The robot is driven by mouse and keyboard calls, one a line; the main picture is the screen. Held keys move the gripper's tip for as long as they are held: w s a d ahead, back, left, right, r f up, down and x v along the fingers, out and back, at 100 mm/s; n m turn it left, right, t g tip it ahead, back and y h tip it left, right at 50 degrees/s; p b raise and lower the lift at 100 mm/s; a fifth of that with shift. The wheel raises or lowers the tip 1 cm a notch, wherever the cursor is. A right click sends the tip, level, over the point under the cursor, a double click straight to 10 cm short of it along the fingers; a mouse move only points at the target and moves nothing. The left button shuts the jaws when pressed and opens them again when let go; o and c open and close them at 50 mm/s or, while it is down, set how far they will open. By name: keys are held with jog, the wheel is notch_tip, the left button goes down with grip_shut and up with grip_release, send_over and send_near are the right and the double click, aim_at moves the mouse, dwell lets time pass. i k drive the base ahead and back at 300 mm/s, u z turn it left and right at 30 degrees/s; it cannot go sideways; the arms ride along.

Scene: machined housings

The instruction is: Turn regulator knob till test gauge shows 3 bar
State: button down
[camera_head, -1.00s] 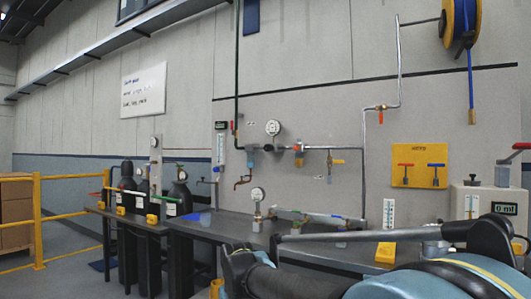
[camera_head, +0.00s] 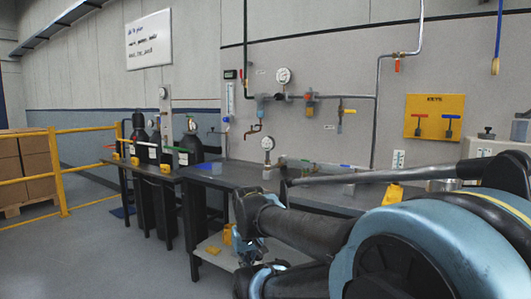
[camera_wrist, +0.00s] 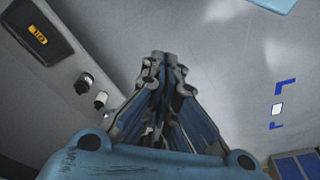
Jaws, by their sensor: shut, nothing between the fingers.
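A round white gauge (camera_head: 283,76) is on the wall pipe, and a second round gauge (camera_head: 268,143) stands above the bench. I cannot read either dial or tell which is the test gauge. I cannot tell which part is the regulator knob. My gripper (camera_wrist: 163,62) is shut and empty in the wrist view, over a grey surface, with none of these fittings near it.
The dark bench (camera_head: 235,174) runs below the pipes. A yellow board (camera_head: 434,116) holds two T-handles.

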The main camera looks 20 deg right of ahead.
aim_at(278, 96)
jog(key=u, duration=1.95)
jog(key=k, duration=0.75)
jog(key=z, duration=1.45)
jog(key=i, duration=1)
jog(key=u, duration=0.05)
